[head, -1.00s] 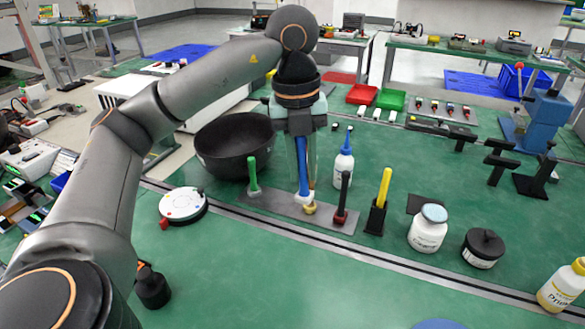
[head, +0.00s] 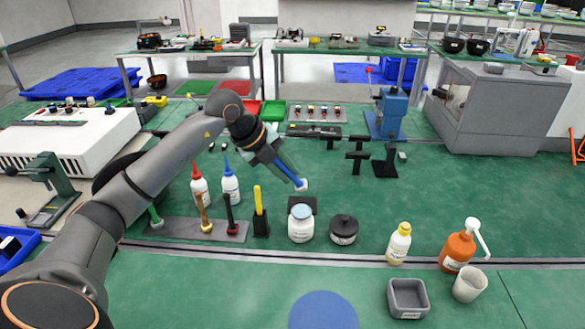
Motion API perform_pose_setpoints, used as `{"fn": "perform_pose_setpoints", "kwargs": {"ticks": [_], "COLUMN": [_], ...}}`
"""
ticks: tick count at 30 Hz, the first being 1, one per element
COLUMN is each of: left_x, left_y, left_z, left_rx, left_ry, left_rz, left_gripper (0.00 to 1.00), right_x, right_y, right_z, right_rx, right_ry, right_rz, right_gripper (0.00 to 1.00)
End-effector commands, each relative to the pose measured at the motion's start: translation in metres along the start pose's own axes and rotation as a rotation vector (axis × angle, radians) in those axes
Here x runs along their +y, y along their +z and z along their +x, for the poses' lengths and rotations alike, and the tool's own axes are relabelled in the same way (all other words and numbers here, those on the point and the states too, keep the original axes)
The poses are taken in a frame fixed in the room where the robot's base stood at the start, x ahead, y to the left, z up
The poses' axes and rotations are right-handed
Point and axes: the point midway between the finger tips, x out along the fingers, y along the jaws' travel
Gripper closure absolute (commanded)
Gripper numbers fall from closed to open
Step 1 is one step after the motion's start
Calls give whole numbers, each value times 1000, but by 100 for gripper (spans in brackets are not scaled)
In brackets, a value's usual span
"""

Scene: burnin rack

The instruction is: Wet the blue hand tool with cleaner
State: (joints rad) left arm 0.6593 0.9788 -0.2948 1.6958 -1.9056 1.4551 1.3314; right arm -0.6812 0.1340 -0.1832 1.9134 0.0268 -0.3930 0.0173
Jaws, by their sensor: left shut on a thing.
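My left gripper (head: 272,158) is shut on the blue hand tool (head: 287,173) and holds it in the air. The tool slants down to the right, and its whitish tip (head: 302,186) is lowest, above and behind a white jar (head: 301,226) with a pale blue-grey top. The tip looks apart from the jar. The grey tool stand (head: 180,229) holds green, brown and dark red tools upright at the left. Which container holds cleaner cannot be read. My right gripper is out of view.
Red-tipped (head: 199,186) and blue-tipped (head: 230,187) bottles stand behind the stand. A yellow tool (head: 258,199) stands in a black holder. A black-lidded jar (head: 343,230), yellow-topped bottle (head: 399,243), orange pump bottle (head: 457,250), white cup (head: 469,284) and grey tray (head: 423,301) are to the right.

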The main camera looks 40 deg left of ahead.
Motion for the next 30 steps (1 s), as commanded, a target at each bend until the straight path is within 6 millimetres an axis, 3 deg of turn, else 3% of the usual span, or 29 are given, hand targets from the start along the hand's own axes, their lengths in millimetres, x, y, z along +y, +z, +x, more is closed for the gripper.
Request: {"fn": "perform_pose_setpoints", "kwargs": {"ticks": [8,22,30], "left_x": [6,32,35], "left_y": [4,2,2], "left_z": [7,45,50], "left_rx": [-7,-6,-7], "left_ry": [-14,-14,-13], "left_rz": [-10,-9,-9], "left_gripper": [100,100,100], "right_x": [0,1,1], "right_y": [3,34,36], "right_z": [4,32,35], "right_rx": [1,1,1], "right_ry": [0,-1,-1], "right_rz": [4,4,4], "right_gripper": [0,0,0]}}
